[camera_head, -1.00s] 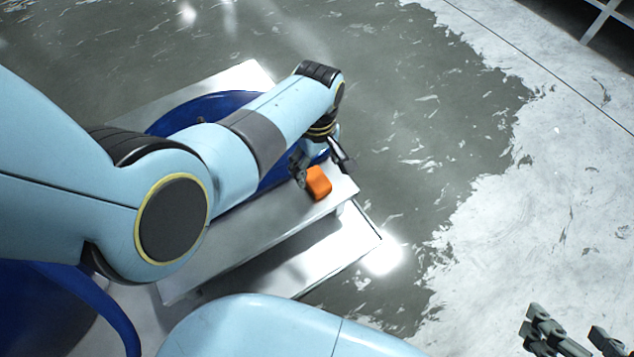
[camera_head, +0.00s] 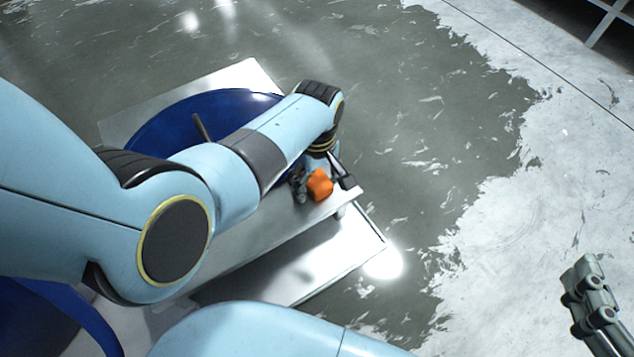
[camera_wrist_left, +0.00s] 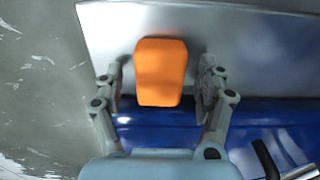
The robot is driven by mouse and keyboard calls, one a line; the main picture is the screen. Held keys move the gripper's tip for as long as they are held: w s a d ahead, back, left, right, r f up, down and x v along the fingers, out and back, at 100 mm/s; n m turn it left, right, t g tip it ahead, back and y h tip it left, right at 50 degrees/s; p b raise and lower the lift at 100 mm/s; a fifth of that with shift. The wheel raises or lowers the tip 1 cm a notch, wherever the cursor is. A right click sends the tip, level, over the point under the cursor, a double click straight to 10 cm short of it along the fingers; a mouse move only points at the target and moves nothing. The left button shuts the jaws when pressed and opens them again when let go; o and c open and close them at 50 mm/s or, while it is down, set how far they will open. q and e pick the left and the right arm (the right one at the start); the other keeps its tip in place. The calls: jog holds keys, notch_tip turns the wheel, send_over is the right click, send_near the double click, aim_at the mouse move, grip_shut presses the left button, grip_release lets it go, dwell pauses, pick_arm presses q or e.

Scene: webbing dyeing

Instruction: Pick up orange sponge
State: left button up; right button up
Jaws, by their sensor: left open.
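The orange sponge (camera_head: 320,184) is near the right end of the pale metal table top. It fills much of the centre of the left wrist view (camera_wrist_left: 161,70). My left gripper (camera_head: 322,178) is open, with one finger on each side of the sponge. In the left wrist view, gaps show between the sponge and both fingers of this gripper (camera_wrist_left: 162,78), so neither appears to touch it. My right gripper (camera_head: 592,305) is at the lower right of the head view, away from the table. Its finger opening cannot be made out.
A large blue basin (camera_head: 165,128) with a dark handle (camera_head: 202,127) sits behind my left arm. A lower metal shelf (camera_head: 330,255) extends below the table top (camera_head: 245,238). Bare floor (camera_head: 420,150) lies to the right.

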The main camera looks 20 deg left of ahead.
jog(key=shift+w+r+t, duration=0.25)
jog(key=shift+r+t, duration=0.05)
jog(key=shift+r, duration=0.1)
pick_arm(q)
jog(key=c, duration=1)
jog(key=shift+c, duration=0.2)
pick_arm(e)
jog(key=shift+f, duration=0.1)
